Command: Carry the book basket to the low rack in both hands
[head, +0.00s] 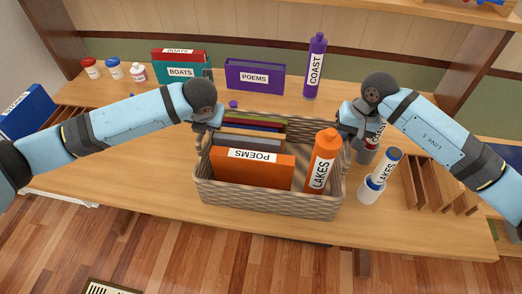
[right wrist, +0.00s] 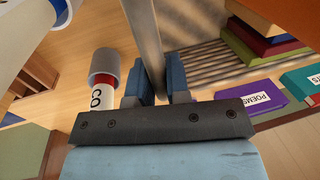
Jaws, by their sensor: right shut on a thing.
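The woven book basket (head: 270,200) stands on the wooden table near its front edge. It holds an orange POEMS book (head: 250,168), several books behind it and an orange LAKES bottle (head: 323,160). My left gripper (head: 207,127) is at the basket's left rim; its fingers are mostly hidden, so their grip is unclear. My right gripper (head: 345,125) is at the right rim. In the right wrist view its fingers (right wrist: 161,85) are shut on the basket's wall (right wrist: 146,40). I cannot tell which slatted rack is the low rack.
A slatted wooden rack (head: 432,185) is at the right; another (head: 75,122) is at the left. White LAKES bottles or jars (head: 380,172) stand close to the basket's right side. Behind are BOATS books (head: 180,74), a purple POEMS book (head: 254,77) and a purple COAST bottle (head: 315,68).

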